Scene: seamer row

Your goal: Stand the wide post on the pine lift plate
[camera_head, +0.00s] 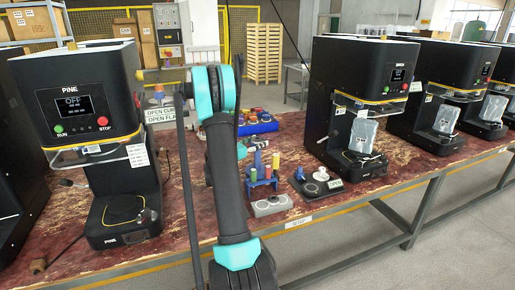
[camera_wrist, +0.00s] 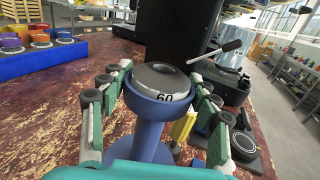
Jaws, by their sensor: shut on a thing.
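The pine machine (camera_head: 85,95) stands at the left, with "PINE" on its front and "OFF" on its screen. Its lift plate (camera_head: 122,210) is low at its base, dark with a yellow outline; no post stands on it. In the wrist view my gripper (camera_wrist: 158,82) is shut on a blue post (camera_wrist: 148,108), which I take as the wide post. It has a broad round head, a narrower stem and a grey top marked "60". The green finger pads lie on either side of the head. My arm hides much of the gripper in the head view.
A blue rack (camera_head: 262,182) with coloured posts stands right of my arm, a grey block (camera_head: 270,206) before it. A blue tray (camera_head: 258,127) of coloured pieces lies behind. Another black machine (camera_head: 355,75) stands to the right. Bare red tabletop (camera_head: 185,225) lies beside the pine machine.

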